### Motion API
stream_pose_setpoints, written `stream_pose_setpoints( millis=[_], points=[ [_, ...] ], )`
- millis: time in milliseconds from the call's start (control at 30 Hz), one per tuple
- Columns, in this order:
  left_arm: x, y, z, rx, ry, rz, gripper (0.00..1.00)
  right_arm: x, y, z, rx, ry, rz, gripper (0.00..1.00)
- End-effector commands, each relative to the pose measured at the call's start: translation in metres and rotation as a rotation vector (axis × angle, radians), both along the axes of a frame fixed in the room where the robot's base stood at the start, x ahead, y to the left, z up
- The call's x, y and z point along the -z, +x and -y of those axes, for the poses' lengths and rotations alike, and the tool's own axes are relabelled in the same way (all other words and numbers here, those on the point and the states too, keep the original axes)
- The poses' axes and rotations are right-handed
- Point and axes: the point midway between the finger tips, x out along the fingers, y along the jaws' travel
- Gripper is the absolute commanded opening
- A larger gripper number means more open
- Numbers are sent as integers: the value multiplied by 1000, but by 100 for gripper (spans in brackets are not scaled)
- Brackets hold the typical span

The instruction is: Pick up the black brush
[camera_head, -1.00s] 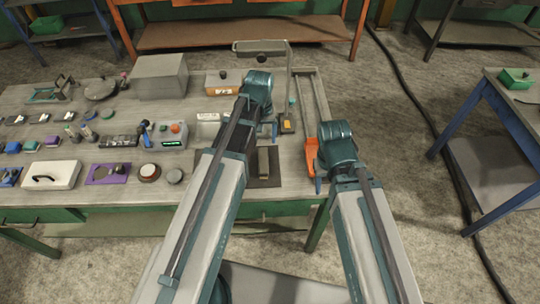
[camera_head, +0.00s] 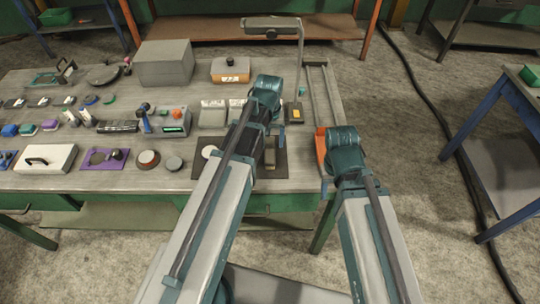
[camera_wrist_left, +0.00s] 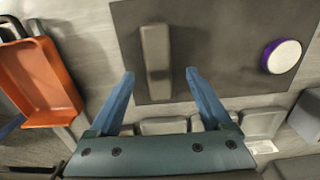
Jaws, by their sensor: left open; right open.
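A black ridged block (camera_head: 118,127), perhaps the black brush, lies on the left half of the workbench in the head view, well left of both grippers. My left gripper (camera_wrist_left: 159,74) is open above a dark mat (camera_wrist_left: 215,35). In the left wrist view, a grey upright block (camera_wrist_left: 156,58) shows between its fingers, apart from them. In the head view my left arm hides most of this gripper. My right gripper (camera_head: 325,186) points down beside an orange tray (camera_head: 321,150) at the bench's right end; its fingers are mostly hidden.
A white-topped purple disc (camera_wrist_left: 282,56) lies on the dark mat. A purple mat (camera_head: 95,160), a white case (camera_head: 45,158) and a grey box (camera_head: 165,62) stand on the left. A lamp-like stand (camera_head: 299,55) rises behind my left arm.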

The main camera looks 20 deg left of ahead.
Motion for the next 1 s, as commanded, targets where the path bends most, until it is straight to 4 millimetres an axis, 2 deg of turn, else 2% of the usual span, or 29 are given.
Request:
stream_pose_setpoints(
  millis=[167, 567, 867, 1000],
  points=[
    [6, 0, 0, 0, 0, 0, 82, 6, 0, 0, 0, 0, 0, 50],
    [51, 2, 2, 0, 0, 0, 82, 51, 0, 0, 0, 0, 0, 50],
    [51, 2, 2, 0, 0, 0, 82, 51, 0, 0, 0, 0, 0, 50],
    [51, 2, 2, 0, 0, 0, 59, 51, 0, 0, 0, 0, 0, 50]
  ],
)
